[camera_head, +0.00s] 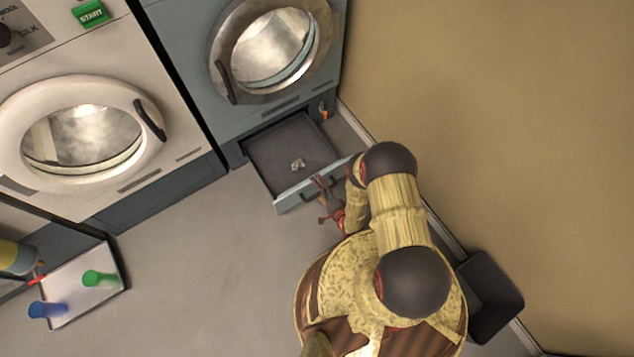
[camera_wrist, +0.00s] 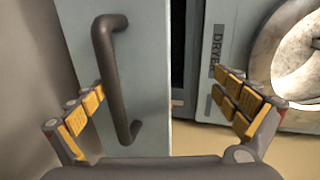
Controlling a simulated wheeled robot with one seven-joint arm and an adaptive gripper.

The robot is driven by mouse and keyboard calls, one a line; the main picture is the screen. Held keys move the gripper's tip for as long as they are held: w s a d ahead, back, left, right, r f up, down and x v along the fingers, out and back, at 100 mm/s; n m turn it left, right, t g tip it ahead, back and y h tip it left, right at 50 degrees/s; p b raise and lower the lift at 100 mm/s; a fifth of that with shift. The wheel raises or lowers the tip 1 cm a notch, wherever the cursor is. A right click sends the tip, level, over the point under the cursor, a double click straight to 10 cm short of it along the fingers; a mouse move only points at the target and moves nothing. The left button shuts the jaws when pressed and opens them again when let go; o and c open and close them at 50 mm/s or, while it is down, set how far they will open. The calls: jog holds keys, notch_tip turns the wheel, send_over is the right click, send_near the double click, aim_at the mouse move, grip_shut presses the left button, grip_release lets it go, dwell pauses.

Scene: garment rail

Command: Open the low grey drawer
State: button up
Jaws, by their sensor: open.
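The low grey drawer (camera_head: 292,148) is pulled out from the base of the blue-grey machine on the right. A small crumpled pale item lies inside it. Its front panel, with the dark bar handle (camera_wrist: 112,80), faces my gripper (camera_head: 326,197). In the wrist view my gripper (camera_wrist: 165,106) is open, with one finger on each side of the handle. The handle is nearer the left finger, and I cannot tell whether they touch. The fingers are not closed on it. In the head view my arm covers part of the drawer front's right end.
The dryer (camera_head: 270,45) above the drawer has its round door shut. A white machine (camera_head: 85,125) stands to the left. A tray (camera_head: 98,301) with blue and green items is at lower left. A wall is close on the right, with a dark bin (camera_head: 492,297). Floor left of me is clear.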

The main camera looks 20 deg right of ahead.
jog(key=shift+t, duration=0.3)
jog(key=r, duration=0.5)
jog(key=shift+w, duration=0.3)
jog(key=c, duration=0.5)
jog(key=shift+s+f, duration=0.1)
jog(key=shift+s, duration=0.05)
jog(key=c, duration=0.8)
jog(key=shift+o, duration=0.2)
jog(key=shift+d+f, duration=0.1)
